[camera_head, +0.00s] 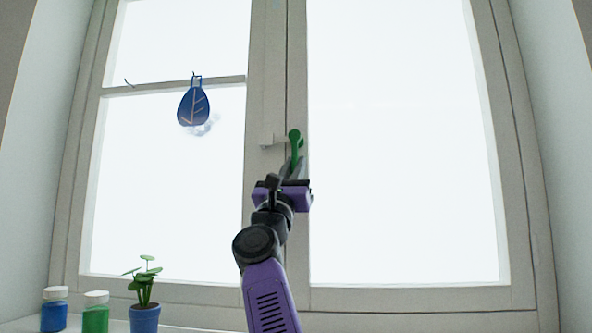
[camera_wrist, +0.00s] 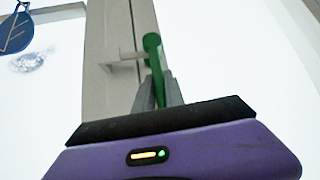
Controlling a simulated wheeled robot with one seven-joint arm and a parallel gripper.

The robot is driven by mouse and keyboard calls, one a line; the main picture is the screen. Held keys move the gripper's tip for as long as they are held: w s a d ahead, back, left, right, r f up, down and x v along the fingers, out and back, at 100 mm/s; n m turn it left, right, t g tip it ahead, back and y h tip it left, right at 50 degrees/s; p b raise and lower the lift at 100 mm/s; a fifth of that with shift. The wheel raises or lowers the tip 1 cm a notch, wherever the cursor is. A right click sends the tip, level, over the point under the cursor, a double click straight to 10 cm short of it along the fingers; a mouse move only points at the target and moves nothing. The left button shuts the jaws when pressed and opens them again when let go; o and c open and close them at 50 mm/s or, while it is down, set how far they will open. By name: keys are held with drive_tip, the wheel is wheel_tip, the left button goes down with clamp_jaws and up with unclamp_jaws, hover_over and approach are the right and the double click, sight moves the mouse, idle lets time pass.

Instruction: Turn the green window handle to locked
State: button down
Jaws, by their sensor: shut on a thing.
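The green window handle (camera_head: 295,137) sits on the middle frame post of the window, to the right of a small pale bracket. It points downward, with its round top above my fingers. In the wrist view the handle (camera_wrist: 152,50) runs down between the two grey fingers. My gripper (camera_head: 292,167) is shut on the lower part of the handle, and the fingers hide that part. The gripper also shows in the wrist view (camera_wrist: 158,92).
The pale bracket (camera_head: 270,142) juts left of the handle. A blue leaf ornament (camera_head: 194,104) hangs at the left pane. On the sill stand a blue jar (camera_head: 54,316), a green jar (camera_head: 95,318) and a potted plant (camera_head: 145,317). The right pane is clear.

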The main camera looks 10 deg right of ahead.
drive_tip(key=shift+f, duration=0.1)
drive_tip(key=c, duration=1.4)
unclamp_jaws()
drive_tip(key=v, duration=0.7)
drive_tip(key=shift+s+a+f, duration=0.15)
drive_tip(key=shift+s+f, duration=0.05)
drive_tip(key=shift+f, duration=0.1)
